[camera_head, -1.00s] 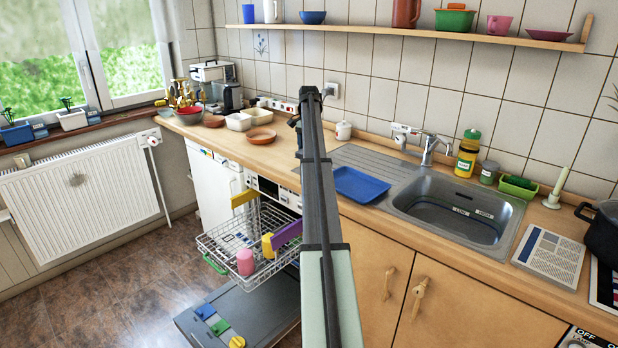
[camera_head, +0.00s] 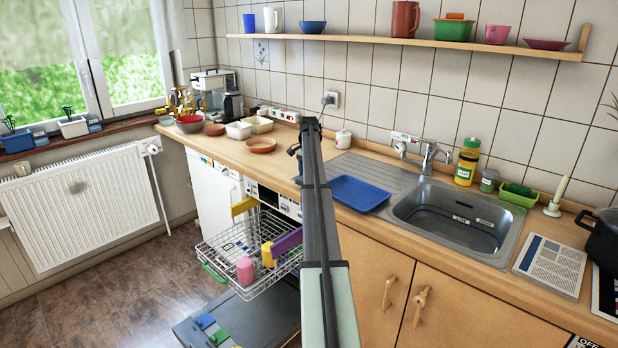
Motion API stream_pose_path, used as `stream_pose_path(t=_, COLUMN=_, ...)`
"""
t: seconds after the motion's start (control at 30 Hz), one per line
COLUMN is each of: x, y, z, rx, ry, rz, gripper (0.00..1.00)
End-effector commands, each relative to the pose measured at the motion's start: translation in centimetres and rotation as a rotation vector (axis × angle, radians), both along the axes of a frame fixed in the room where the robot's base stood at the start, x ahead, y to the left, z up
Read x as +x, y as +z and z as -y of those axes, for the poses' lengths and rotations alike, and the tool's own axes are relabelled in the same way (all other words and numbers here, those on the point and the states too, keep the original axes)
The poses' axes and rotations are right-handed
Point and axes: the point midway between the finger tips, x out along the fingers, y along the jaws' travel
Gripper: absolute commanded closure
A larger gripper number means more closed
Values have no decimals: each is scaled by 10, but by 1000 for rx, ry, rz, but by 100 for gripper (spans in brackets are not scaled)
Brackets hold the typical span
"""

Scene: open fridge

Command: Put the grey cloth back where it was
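I cannot make out a grey cloth for certain in this view. My arm reaches up the middle of the picture, over the worktop (camera_head: 240,150). My gripper (camera_head: 295,151) is mostly hidden behind the arm; only a small dark part shows at its left side, above the worktop. I cannot see its fingers or whether it holds anything.
The dishwasher is open, with its rack (camera_head: 225,249) pulled out, holding a pink cup (camera_head: 245,270) and a yellow cup (camera_head: 268,254). A blue tray (camera_head: 359,192) lies beside the sink (camera_head: 460,225). A wall shelf (camera_head: 420,42) holds crockery. Floor at left is clear.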

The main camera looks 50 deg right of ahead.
Motion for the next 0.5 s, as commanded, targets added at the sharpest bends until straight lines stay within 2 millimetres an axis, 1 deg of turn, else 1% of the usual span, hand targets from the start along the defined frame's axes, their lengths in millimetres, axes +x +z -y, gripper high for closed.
stream_pose_path(t=0.03, x=0, y=-7, z=-1, rx=0, ry=0, rz=0, gripper=56)
stream_pose_path(t=0.1, x=0, y=-13, z=0, rx=0, ry=0, rz=0, gripper=56)
stream_pose_path(t=0.5, x=0, y=-16, z=0, rx=0, ry=0, rz=0, gripper=56)
